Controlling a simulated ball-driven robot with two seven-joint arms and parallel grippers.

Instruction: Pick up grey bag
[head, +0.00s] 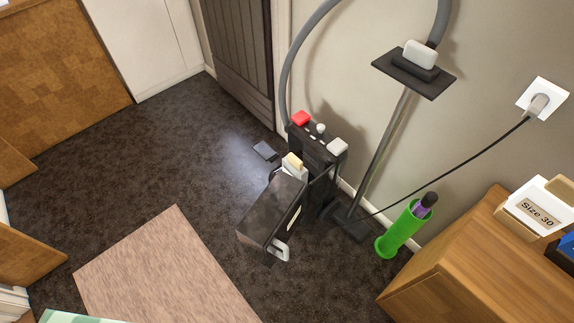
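No thing stands out clearly as a grey bag. A small flat dark grey piece (265,151) lies on the floor by the dark door, left of the vacuum unit; it may be the bag, but I cannot tell. A black boxy part (270,214) with a light handle juts out in front of the vacuum unit; whether it holds a bag is hidden. Neither of my grippers is in view.
The black vacuum unit (318,152) with grey hose (297,60) stands by the wall. A pole with a plate (414,74), a green tube (399,229) and a cable are beside it. A wooden cabinet (470,265) bears a "Size 30" box (539,212). Carpet left of centre is clear.

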